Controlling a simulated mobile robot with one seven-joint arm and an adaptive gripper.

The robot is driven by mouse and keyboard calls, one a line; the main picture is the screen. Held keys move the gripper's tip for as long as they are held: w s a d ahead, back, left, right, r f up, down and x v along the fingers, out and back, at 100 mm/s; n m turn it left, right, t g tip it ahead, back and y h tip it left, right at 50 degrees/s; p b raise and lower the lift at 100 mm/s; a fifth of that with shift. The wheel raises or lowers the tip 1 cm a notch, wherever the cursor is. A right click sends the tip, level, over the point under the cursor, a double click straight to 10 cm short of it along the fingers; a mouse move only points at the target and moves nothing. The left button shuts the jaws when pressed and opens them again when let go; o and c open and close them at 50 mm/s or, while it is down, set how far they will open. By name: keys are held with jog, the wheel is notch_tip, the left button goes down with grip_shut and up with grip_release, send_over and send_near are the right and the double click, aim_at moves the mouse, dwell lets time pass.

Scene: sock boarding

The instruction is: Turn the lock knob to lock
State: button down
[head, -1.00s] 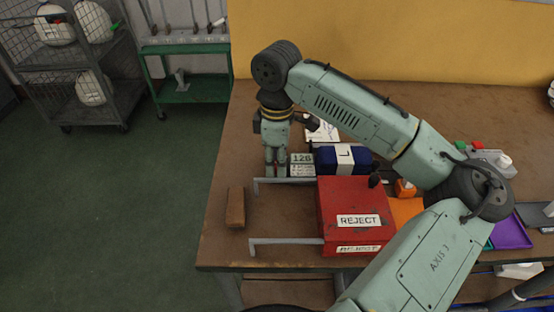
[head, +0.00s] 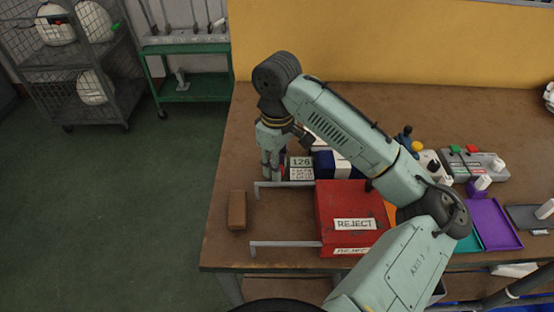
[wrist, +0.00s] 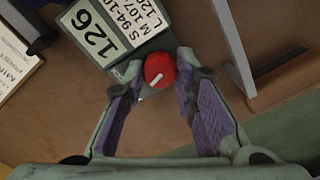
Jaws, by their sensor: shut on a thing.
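The lock knob (wrist: 158,71) is red and round with a white pointer line, seen in the wrist view at the end of a grey fixture labelled 126 (wrist: 103,32). In the head view my gripper (head: 272,170) points down at the left end of the 126 fixture (head: 300,166). There the fingers mostly hide the knob.
A red REJECT box (head: 335,205) stands in front, with grey rails (head: 285,243) extending left. A brown block (head: 237,210) lies front left. A blue block with a white band (head: 324,164) sits right of the fixture, partly behind my arm. A purple tray (head: 492,222) is at right.

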jog(key=shift+m+p, duration=0.5)
jog(key=shift+m, duration=0.5)
jog(key=c, duration=1.3)
grip_release()
jog(key=shift+r, duration=0.15)
jog(key=shift+r, duration=3.9)
